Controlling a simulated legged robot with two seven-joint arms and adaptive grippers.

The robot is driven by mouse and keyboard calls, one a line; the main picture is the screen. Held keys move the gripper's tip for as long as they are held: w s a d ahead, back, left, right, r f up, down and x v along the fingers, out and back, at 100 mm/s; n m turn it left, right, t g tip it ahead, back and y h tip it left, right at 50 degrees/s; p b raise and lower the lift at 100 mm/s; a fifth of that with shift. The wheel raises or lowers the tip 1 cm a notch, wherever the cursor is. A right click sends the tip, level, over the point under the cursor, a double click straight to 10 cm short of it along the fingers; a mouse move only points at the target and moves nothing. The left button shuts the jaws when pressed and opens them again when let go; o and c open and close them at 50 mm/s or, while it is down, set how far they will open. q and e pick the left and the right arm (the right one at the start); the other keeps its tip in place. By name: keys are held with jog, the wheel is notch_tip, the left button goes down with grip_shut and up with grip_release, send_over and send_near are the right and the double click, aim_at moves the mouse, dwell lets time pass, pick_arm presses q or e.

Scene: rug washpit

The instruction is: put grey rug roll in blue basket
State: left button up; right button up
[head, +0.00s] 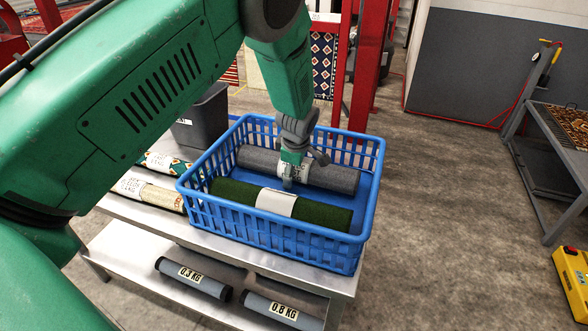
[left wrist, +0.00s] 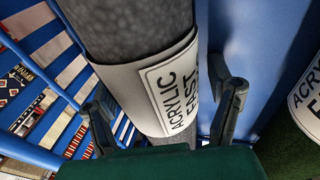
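The grey rug roll (head: 333,178) with a white label lies inside the blue basket (head: 208,220), along its back side. My left gripper (head: 292,175) is over the middle of the roll at its label. The left wrist view shows the grey roll (left wrist: 135,22) with its label between my two spread fingers (left wrist: 165,110), with a gap to the right finger. The gripper looks open. A green rug roll (head: 322,214) with a white label lies in the basket in front of the grey one. My right gripper is not in view.
The basket stands on a metal table (head: 222,242). Patterned rolls (head: 150,192) and a dark grey bin (head: 203,122) are left of it. Labelled grey cylinders (head: 194,278) lie on the lower shelf. Red posts (head: 366,70) rise behind.

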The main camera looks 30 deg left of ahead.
pick_arm(q)
jog(key=shift+d+r, duration=0.2)
jog(key=shift+d, duration=0.2)
jog(key=r, duration=0.1)
jog(key=d+r, duration=0.2)
jog(key=shift+s+r, duration=0.2)
jog(key=shift+s, duration=0.05)
jog(key=p+v, duration=0.1)
jog(key=v, duration=0.7)
jog(key=shift+s+r, duration=0.2)
jog(key=shift+r, duration=0.1)
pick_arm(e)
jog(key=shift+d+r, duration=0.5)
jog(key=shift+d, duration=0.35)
